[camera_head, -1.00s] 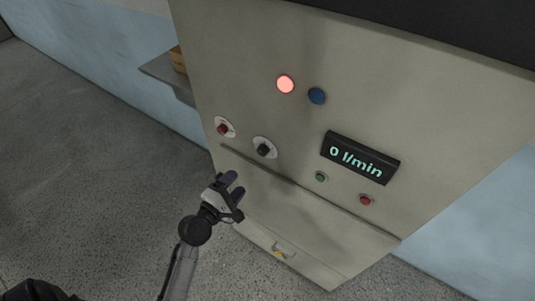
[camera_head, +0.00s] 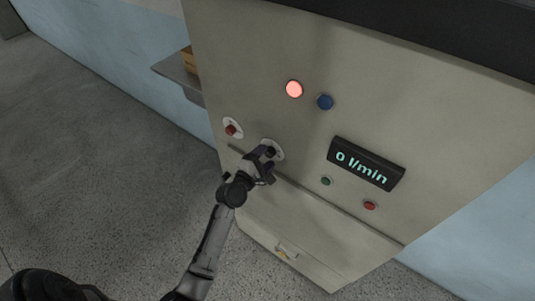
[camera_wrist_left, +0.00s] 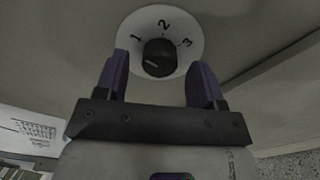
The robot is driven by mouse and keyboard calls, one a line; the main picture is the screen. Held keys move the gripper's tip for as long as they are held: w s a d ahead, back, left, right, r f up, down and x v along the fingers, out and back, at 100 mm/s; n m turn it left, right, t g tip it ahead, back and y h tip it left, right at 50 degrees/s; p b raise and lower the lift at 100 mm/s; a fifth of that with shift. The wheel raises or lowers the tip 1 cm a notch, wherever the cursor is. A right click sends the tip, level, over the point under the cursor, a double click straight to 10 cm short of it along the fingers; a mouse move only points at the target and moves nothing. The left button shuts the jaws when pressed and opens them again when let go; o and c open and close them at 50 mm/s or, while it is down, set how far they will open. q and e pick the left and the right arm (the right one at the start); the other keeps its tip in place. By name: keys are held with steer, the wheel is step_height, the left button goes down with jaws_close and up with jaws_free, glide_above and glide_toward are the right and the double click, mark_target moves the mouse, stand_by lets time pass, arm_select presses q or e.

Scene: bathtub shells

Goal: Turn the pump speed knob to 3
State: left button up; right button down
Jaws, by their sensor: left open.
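The black pump speed knob (camera_wrist_left: 159,57) sits on a round white dial (camera_wrist_left: 190,22) marked 1, 2 and 3 in the left wrist view. A pale mark shows on the knob's lower left, below the 1. My left gripper (camera_wrist_left: 159,74) is open, with one purple finger on each side of the knob; I cannot tell whether they touch it. In the head view the left gripper (camera_head: 264,161) is at the dial (camera_head: 279,148) and partly covers it. The display (camera_head: 366,164) reads 0 l/min. My right gripper is not in view.
A red knob (camera_head: 232,130) on a white plate is left of the dial. A lit red lamp (camera_head: 294,89) and a blue button (camera_head: 325,102) are above. Green (camera_head: 326,181) and red (camera_head: 370,205) buttons lie right. A shelf (camera_head: 178,75) juts from the wall at left.

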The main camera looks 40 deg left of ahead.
arm_select(q)
steer(key=shift+w+a, duration=0.1)
steer(key=shift+w, duration=0.7)
steer(key=shift+c, duration=0.2)
steer(key=c, duration=0.9)
